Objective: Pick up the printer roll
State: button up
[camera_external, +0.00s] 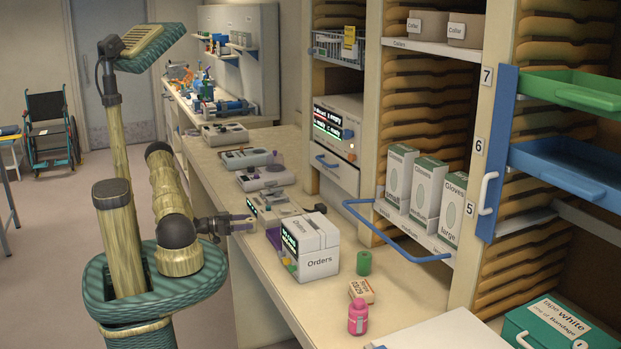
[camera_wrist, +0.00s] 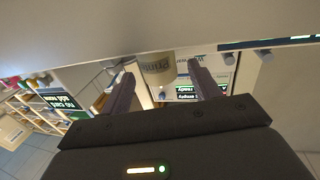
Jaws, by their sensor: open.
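The printer roll (camera_wrist: 155,67) shows in the wrist view as a pale beige cylinder with a partly readable label beginning "Prin". It appears beyond and between my fingertips, nearer the left one, and its top edge is cut off by a pale surface. My gripper (camera_wrist: 161,66) is open, and nothing is held between the fingers. I cannot pick out the roll for certain in the external view.
The counter (camera_external: 393,290) also carries a green cylinder (camera_external: 363,263), a small labelled box (camera_external: 361,290) and a pink bottle (camera_external: 358,317). Several grey devices line its far part. A blue rail (camera_external: 395,240) and shelves with glove boxes (camera_external: 425,190) stand to the right.

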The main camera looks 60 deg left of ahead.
jog(key=x, duration=0.2)
jog(key=shift+w, duration=0.25)
jog(key=c, duration=1.1)
